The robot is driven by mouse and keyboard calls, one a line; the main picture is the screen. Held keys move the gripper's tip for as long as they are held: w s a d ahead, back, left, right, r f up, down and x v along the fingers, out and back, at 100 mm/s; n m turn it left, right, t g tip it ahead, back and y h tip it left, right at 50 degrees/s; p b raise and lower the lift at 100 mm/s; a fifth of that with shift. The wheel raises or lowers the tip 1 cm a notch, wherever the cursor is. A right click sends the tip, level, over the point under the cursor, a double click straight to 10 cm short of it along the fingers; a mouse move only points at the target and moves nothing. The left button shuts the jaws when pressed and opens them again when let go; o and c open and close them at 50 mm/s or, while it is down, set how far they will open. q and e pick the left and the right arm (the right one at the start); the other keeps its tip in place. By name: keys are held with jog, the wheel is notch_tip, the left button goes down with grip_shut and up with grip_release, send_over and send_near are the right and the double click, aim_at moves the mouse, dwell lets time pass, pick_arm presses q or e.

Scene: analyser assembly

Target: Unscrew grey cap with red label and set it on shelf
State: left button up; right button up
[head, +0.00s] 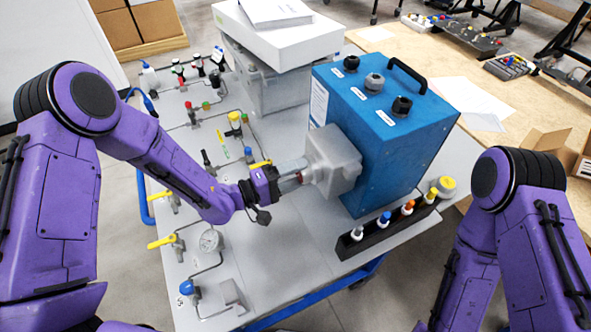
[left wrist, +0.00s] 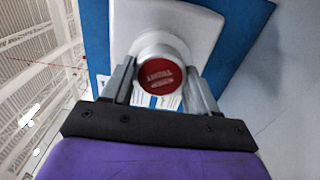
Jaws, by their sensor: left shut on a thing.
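The grey cap with a red label (left wrist: 160,76) faces the camera in the left wrist view, on the front of a grey housing (head: 333,160) on the blue analyser box (head: 385,130). My left gripper (head: 292,174) reaches the housing from the left, its two fingers on either side of the cap, shut on it. In the left wrist view the fingers (left wrist: 161,88) flank the cap and the red label shows between them. In the head view the cap is mostly hidden by the fingers. My right arm shows at the right, but its gripper is out of view.
A black rack shelf (head: 376,238) with several small coloured caps stands in front of the blue box at the table's edge. Valves, a gauge (head: 211,240) and thin pipes lie left of my left gripper. A white box (head: 275,38) stands behind. Grey tabletop in front of the housing is clear.

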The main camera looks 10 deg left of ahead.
pick_arm(q)
jog(key=o, duration=1)
jog(key=m+b, duration=0.2)
jog(key=m, duration=0.2)
jog(key=m+b, duration=0.5)
jog(key=m, duration=0.2)
jog(key=shift+f+m, duration=0.3)
jog(key=shift+f, duration=0.05)
jog(key=m+b, duration=1)
jog(key=m, duration=0.1)
jog(key=shift+r+m, duration=0.15)
jog(key=shift+m, duration=0.25)
jog(key=shift+r+m, duration=0.1)
jog(key=shift+m, duration=0.2)
jog(key=shift+r, duration=0.15)
